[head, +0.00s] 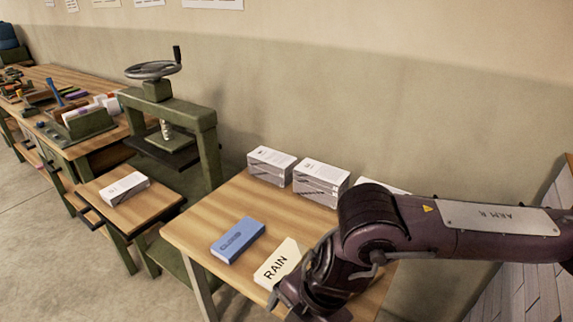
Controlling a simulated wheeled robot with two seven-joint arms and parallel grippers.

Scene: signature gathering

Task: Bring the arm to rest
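My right arm (440,226), marked "ARM R", comes in from the right and reaches over the near right part of a wooden table (200,226). Its lower end, near the bottom edge of the head view, hangs by a white card reading "RAIN" (276,264). The arm covers part of that card's right side. I cannot make out the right gripper's fingertips or whether they hold anything. My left arm and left gripper are not in view.
A blue block (238,239) lies left of the card. White stacks (271,165) (320,182) stand at the table's back, against the wall. A green screw press (165,115) stands behind left. A small side table (155,204) bears a white stack (124,188). A long workbench (75,78) holds tools.

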